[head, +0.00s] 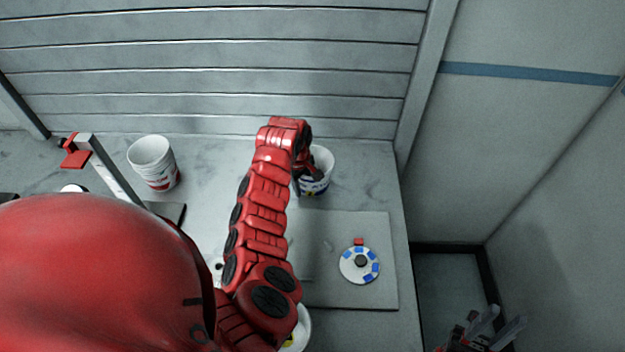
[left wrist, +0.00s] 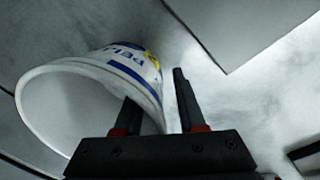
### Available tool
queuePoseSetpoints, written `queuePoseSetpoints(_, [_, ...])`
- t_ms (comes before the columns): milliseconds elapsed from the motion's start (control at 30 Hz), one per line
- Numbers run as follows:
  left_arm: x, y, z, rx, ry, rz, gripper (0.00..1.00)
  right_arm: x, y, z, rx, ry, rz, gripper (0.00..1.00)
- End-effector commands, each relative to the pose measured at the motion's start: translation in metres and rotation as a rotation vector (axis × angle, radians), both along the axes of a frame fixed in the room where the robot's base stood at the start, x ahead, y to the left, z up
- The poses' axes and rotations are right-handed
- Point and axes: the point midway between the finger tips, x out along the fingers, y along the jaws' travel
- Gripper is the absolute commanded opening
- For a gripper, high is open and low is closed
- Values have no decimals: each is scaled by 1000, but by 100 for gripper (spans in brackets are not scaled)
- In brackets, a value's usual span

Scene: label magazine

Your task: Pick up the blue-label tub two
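A white tub with a blue label (head: 322,163) stands on the worktop near the back wall, partly hidden by my left gripper. In the left wrist view the same tub (left wrist: 125,62) shows its open mouth, blue print and a yellow patch. My left gripper (left wrist: 157,105) is at its rim with the fingers apart. One finger overlaps the mouth at the rim and the other is outside the wall; I cannot tell whether either touches. In the head view my left gripper (head: 304,172) is mostly hidden by its own wrist. My right gripper (head: 492,332) is low at the right, fingers apart and empty.
A white tub with a red label (head: 153,163) stands to the left. Another tub (head: 304,325) with a yellow patch is partly hidden behind my left arm. A white disc with blue patches (head: 360,265) lies on a grey plate (head: 385,298). A red bracket (head: 75,155) stands far left.

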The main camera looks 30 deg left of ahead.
Motion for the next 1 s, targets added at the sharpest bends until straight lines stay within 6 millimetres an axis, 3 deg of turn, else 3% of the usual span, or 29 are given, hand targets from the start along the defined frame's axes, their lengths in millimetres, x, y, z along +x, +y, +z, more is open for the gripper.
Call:
queuePoseSetpoints(133, [0, 0, 2, 1, -1, 0, 39, 0, 0, 2, 0, 0, 0, 33])
queuePoseSetpoints(367, [0, 0, 2, 1, -1, 0, 0, 0, 0, 2, 0, 0, 0, 33])
queuePoseSetpoints(833, [0, 0, 2, 0, 0, 0, 0, 0, 0, 2, 0, 0, 0, 33])
queuePoseSetpoints(1000, [0, 0, 10, 1, -1, 0, 0, 0, 0, 9, 0, 0, 0, 33])
